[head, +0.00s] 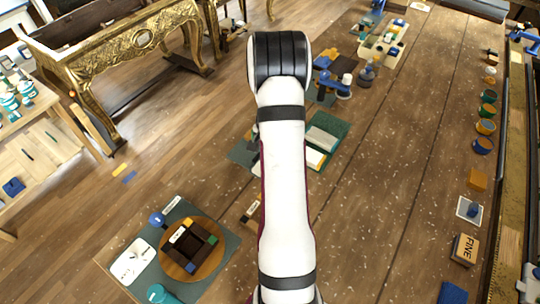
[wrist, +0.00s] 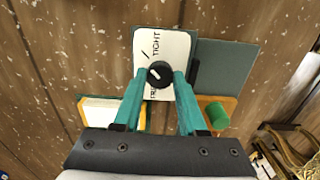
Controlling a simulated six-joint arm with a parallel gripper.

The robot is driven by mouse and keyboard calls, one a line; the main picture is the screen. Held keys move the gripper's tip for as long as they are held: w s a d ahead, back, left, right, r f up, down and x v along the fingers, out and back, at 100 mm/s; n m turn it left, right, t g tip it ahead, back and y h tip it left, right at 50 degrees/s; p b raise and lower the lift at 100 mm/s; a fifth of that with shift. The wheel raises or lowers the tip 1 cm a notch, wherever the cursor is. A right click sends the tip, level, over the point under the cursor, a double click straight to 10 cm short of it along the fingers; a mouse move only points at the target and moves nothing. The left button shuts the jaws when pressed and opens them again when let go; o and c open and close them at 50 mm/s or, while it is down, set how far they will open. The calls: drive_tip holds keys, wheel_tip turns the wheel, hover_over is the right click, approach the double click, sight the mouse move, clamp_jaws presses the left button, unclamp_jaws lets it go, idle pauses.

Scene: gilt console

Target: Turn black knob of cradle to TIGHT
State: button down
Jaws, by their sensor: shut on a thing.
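In the wrist view the black knob (wrist: 159,71), with a short white mark on its top, sits on a white plate (wrist: 178,50). The plate reads TIGHT on its far part; the nearer word, apparently FREE, is partly covered. The white mark runs slantwise; which word it points to is unclear. My gripper (wrist: 160,79) has teal fingers shut on the knob from both sides. In the head view my arm hides the knob and gripper; parts of a dark green board (head: 336,126) show beside it.
A green cylinder (wrist: 217,116) stands on an orange-yellow part just right of my fingers. A pale block (wrist: 100,112) lies to their left. In the head view, a round wooden board (head: 172,264) is at lower left and several small pots line the right side.

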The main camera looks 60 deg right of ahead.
drive_tip(key=shift+c, duration=2.3)
unclamp_jaws()
wheel_tip(320, 180, up, 16)
